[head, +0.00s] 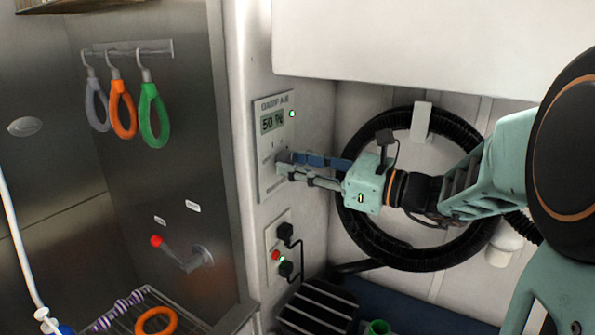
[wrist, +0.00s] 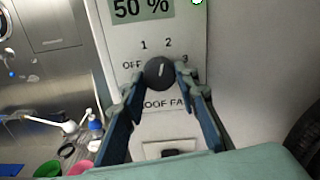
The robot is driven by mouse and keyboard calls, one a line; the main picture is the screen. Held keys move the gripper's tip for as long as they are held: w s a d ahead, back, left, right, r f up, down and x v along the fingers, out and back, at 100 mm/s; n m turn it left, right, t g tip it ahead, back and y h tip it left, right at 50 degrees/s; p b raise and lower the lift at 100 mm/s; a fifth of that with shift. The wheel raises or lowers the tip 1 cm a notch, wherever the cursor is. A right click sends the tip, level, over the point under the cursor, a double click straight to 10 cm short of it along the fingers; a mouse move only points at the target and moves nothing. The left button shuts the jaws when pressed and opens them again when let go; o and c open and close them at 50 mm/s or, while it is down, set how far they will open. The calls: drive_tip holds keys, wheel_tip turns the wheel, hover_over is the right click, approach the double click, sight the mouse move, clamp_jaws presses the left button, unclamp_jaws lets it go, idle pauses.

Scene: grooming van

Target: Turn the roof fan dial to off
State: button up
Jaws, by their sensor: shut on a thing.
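The roof fan dial (wrist: 158,71) is a round dark knob on a pale wall panel (wrist: 135,42). Marks OFF, 1, 2 and 3 run around it from left to right. Its white pointer line points up and slightly right, towards the 2. My gripper (wrist: 160,76) is shut on the dial, with one blue-grey finger on each side. In the head view my gripper (head: 284,163) reaches left to the panel (head: 274,184), and its fingertips mostly hide the dial. The panel's display (head: 272,121) reads 50 %, with a green light beside it.
Below the panel is a socket plate (head: 271,238) with black plugs and a red button. A coiled black hose (head: 365,235) hangs behind my gripper. A red-tipped lever (head: 180,253) and coloured loops (head: 122,110) are on the steel wall at left.

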drive_tip(key=n+b, duration=1.8)
drive_tip(key=b, duration=0.5)
drive_tip(key=shift+r+n+b, duration=0.1)
drive_tip(key=shift+n+b, duration=0.2)
drive_tip(key=shift+b, duration=0.05)
drive_tip(key=o, duration=1.1)
drive_tip(key=shift+o, duration=0.2)
drive_tip(key=v, duration=1.2)
